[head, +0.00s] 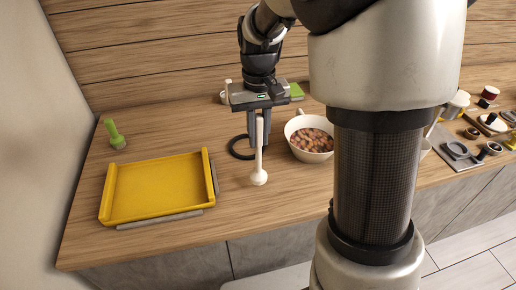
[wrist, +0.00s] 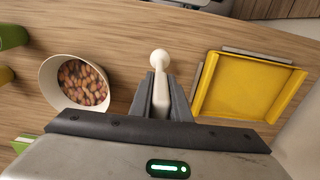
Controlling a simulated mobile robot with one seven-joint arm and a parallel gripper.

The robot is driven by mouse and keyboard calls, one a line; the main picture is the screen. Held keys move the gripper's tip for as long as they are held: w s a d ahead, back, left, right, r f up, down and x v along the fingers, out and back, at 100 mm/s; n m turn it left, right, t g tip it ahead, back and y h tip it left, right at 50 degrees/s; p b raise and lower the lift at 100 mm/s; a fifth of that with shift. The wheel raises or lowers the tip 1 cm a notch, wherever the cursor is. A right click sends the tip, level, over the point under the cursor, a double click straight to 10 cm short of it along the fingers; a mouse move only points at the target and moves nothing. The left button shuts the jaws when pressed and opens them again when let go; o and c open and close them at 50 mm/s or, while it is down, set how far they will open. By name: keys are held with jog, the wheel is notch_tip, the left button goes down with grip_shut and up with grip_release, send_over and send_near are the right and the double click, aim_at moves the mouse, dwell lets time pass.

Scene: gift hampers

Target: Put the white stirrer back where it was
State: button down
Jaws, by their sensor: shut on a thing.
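The white stirrer (head: 259,160) is upright in my gripper (head: 259,142), with its rounded end downward. In the wrist view my gripper (wrist: 162,100) is shut on the stirrer's shaft, and the stirrer's round white end (wrist: 160,59) shows beyond the fingertips. In the head view the round end is low over the counter, left of the bowl; I cannot tell whether it touches the wood. A white bowl (head: 296,124) with brown and reddish pieces stands to the right of the stirrer. The bowl also shows in the wrist view (wrist: 48,78), at the left.
A yellow tray (head: 155,190) with grey strips lies to the left. A green object (head: 115,135) stands behind it. A dark ring (head: 236,150) lies near my gripper. Several small items and a grey mat (head: 462,158) lie far right. Wood between tray and bowl is mostly clear.

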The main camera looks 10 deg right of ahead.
aim_at(259, 146)
jog(key=shift+f, duration=1.9)
jog(key=c, duration=1.7)
grip_release()
jog(key=shift+o, duration=0.2)
